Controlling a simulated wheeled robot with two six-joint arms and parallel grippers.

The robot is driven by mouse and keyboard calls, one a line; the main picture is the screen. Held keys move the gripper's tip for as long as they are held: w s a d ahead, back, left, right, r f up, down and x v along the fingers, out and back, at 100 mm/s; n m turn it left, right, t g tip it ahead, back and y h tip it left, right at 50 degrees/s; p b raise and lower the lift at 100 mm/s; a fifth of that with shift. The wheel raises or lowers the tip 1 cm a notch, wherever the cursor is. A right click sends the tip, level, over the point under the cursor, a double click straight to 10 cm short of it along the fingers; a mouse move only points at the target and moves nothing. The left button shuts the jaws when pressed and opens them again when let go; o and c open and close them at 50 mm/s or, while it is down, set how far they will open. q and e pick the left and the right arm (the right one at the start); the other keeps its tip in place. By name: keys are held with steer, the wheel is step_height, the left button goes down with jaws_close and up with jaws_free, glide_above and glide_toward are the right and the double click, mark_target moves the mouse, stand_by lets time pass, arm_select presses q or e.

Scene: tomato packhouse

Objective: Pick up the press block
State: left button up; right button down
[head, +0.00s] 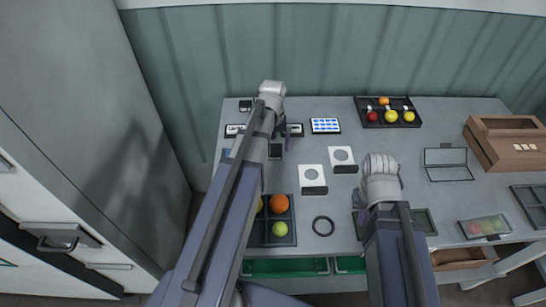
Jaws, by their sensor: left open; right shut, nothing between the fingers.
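I cannot clearly pick out a press block. Two white blocks with a round grey mark and a dark front edge stand mid-table, one nearer (312,176) and one farther (342,157); I cannot tell if either is it. My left gripper (272,92) is open over the back left of the table, beside small dark devices; its fingers are mostly hidden. My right gripper (380,170) is shut and empty, to the right of the white blocks. My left arm hides part of the table's left side.
A fruit tray (294,238) and a black ring (323,226) lie in front. A dark tray (388,101) with fruit stands at the back. A blue-lit screen (325,125) is left of it. A cardboard box (505,145) and a clear fruit pack (485,227) are at right.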

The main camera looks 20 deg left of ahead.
mark_target(273, 145)
steer(key=shift+f, duration=0.1)
arm_select(q)
steer(key=shift+f, duration=0.1)
steer(key=c, duration=1.3)
steer(key=shift+o, duration=0.2)
